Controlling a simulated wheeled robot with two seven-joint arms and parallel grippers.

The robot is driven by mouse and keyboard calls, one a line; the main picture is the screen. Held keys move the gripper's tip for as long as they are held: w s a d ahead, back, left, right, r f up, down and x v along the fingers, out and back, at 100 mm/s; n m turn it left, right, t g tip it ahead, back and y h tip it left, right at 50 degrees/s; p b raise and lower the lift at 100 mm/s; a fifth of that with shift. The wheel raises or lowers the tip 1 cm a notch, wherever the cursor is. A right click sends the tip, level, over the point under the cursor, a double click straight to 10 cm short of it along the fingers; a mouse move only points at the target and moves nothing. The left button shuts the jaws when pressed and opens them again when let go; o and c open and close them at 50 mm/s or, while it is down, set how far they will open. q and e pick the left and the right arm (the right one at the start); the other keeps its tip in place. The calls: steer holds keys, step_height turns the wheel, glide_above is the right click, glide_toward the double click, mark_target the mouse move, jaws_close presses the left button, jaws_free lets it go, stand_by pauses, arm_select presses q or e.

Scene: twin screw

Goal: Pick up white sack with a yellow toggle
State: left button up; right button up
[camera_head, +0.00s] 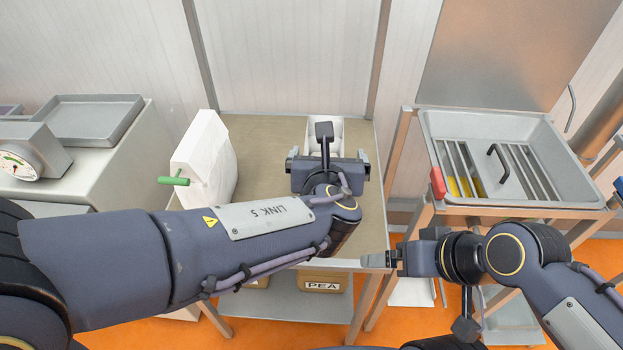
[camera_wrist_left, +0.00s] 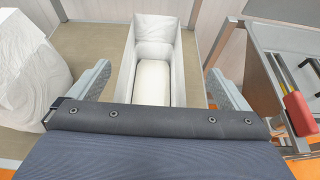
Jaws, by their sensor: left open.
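No yellow toggle shows in either view. A white sack (camera_head: 213,155) with a green toggle (camera_head: 174,181) stands upright at the left of the table; its side also shows in the left wrist view (camera_wrist_left: 32,65). A white, open-topped, box-like thing (camera_head: 353,135) stands at the back of the table, partly hidden behind my left gripper (camera_head: 327,165). In the left wrist view it lies between and beyond the two spread, empty fingers, with a rounded white shape inside. I cannot tell if it is a sack. My right gripper (camera_head: 377,260) is right of the table, seen side-on.
The beige tabletop (camera_head: 262,150) is bare between the sack and my left gripper. A grey basin (camera_head: 475,125) with a slatted grate, a yellow strip and a red block (camera_head: 438,183) stands at right. A grey cabinet with a tray (camera_head: 92,118) and a dial (camera_head: 22,165) stands at left.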

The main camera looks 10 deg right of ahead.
arm_select(q)
steer(key=x, duration=0.3)
steer(key=a+x, duration=0.1)
steer(key=x, duration=0.1)
steer(key=shift+w+d+f, duration=0.1)
steer(key=shift+w, duration=0.25)
steer(key=c, duration=1)
steer(key=shift+c, duration=0.8)
steer(key=shift+r, duration=0.3)
